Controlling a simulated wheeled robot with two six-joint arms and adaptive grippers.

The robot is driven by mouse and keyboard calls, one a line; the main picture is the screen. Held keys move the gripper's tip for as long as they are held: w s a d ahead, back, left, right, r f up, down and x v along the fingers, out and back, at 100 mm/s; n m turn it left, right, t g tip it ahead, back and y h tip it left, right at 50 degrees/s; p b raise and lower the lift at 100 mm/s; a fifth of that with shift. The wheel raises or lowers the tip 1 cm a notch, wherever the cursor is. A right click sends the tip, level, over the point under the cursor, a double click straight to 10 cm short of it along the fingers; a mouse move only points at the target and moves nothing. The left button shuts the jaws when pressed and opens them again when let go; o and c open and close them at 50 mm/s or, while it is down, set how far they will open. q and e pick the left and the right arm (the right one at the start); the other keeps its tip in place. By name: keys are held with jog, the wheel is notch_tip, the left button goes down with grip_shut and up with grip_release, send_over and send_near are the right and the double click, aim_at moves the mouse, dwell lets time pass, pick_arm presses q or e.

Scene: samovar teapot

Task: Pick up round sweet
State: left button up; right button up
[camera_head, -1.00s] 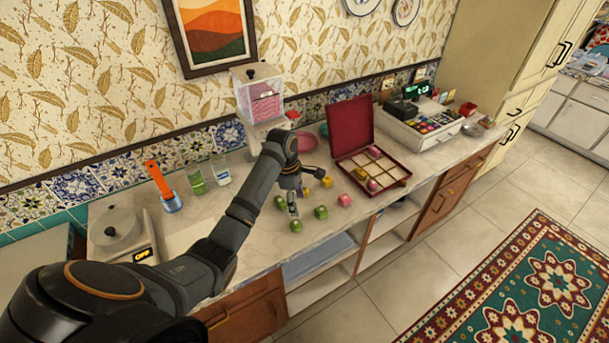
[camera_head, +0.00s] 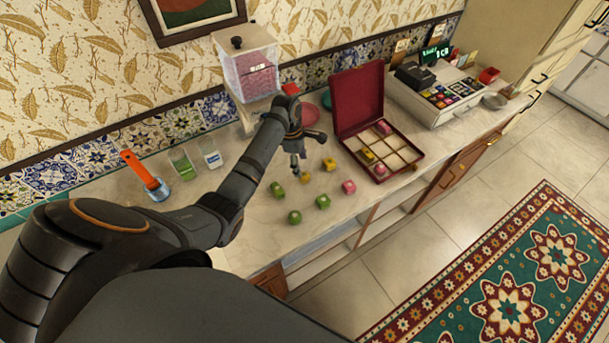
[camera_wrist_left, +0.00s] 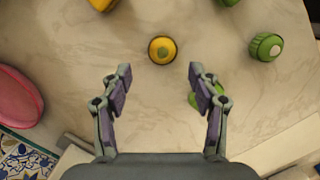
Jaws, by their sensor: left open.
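Several small sweets lie loose on the pale countertop: a round yellow one (camera_head: 306,177), another yellow one (camera_head: 329,164), a pink one (camera_head: 349,187) and green ones (camera_head: 277,190) (camera_head: 323,201) (camera_head: 295,217). My left gripper (camera_head: 295,168) is above the counter by the nearer yellow sweet. In the left wrist view its jaws (camera_wrist_left: 160,78) are open and empty. A round yellow sweet (camera_wrist_left: 162,49) shows centred just beyond the fingertips. A green sweet (camera_wrist_left: 266,46) is to the right, and another is partly hidden behind the right finger. My right gripper is not in view.
An open red box (camera_head: 358,103) with a divided tray holding a few sweets stands right of the loose sweets. A pink-filled dispenser (camera_head: 250,75) stands behind my arm. Glasses (camera_head: 183,164) and an orange-handled tool (camera_head: 139,170) are at left. A pink plate (camera_wrist_left: 15,97) is left in the wrist view.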

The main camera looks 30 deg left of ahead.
aim_at(304, 174)
pick_arm(q)
jog(key=shift+d+f+p, duration=0.25)
jog(key=shift+f+p, duration=0.15)
jog(key=shift+f, duration=0.2)
jog(key=f, duration=0.1)
jog(key=d+f, duration=0.1)
jog(key=shift+s+f, duration=0.1)
jog(key=shift+f, duration=0.2)
jog(key=shift+f+p, duration=0.3)
jog(key=shift+f, duration=0.3)
jog(key=c, duration=1)
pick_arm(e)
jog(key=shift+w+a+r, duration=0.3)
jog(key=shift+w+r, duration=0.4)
